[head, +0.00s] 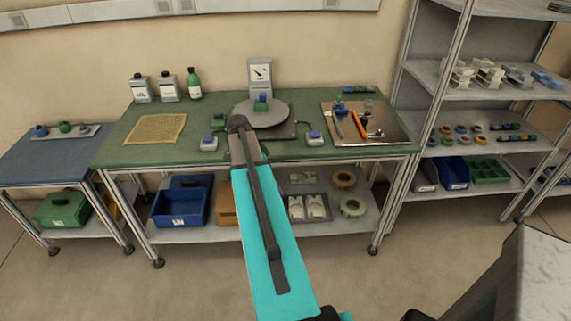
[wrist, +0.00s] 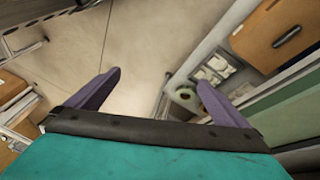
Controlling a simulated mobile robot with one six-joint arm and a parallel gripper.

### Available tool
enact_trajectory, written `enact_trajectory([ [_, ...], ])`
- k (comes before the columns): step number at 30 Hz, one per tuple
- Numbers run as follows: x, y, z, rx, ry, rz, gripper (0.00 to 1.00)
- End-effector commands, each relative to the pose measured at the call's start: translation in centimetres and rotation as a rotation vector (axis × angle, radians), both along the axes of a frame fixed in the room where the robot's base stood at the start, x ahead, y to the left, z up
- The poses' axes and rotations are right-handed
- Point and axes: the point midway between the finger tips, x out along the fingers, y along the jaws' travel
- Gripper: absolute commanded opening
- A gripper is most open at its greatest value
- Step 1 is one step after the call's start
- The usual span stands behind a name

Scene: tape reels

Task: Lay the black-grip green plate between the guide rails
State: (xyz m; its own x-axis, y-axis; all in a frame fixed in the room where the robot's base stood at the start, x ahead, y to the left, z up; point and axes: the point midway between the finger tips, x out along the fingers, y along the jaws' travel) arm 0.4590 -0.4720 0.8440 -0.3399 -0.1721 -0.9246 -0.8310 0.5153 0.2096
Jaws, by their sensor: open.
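My gripper (wrist: 159,78) is open and empty in the wrist view, its two purple fingers spread over bare floor. In the head view my arm reaches up towards the green workbench (head: 135,150), and I cannot make out the fingers there. I cannot pick out the black-grip green plate for sure. A small dark and green piece (head: 358,90) lies at the bench's back right, too small to tell. Guide rails cannot be told apart either. A round grey disc (head: 275,115) on a dark base stands mid-bench, with a blue and green piece (head: 261,102) on it.
A metal tray (head: 390,132) with an orange rod is on the bench's right. Bottles (head: 194,83) and a yellow mat (head: 155,129) are on its left. A grey rack (head: 470,93) stands right, a blue side table (head: 40,160) left.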

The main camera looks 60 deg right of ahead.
Motion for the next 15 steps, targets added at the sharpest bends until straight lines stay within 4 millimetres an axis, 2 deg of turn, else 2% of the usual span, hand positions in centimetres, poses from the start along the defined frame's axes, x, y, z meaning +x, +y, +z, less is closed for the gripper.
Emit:
enact_trajectory([
  [1,0.8,2.0,-1.6,0.021,0.016,0.039,1.0],
  [7,2.8,9.1,-7.4,0.1,0.072,0.193,1.0],
  [15,2.9,18.5,-14.5,0.215,0.148,0.407,1.0],
])
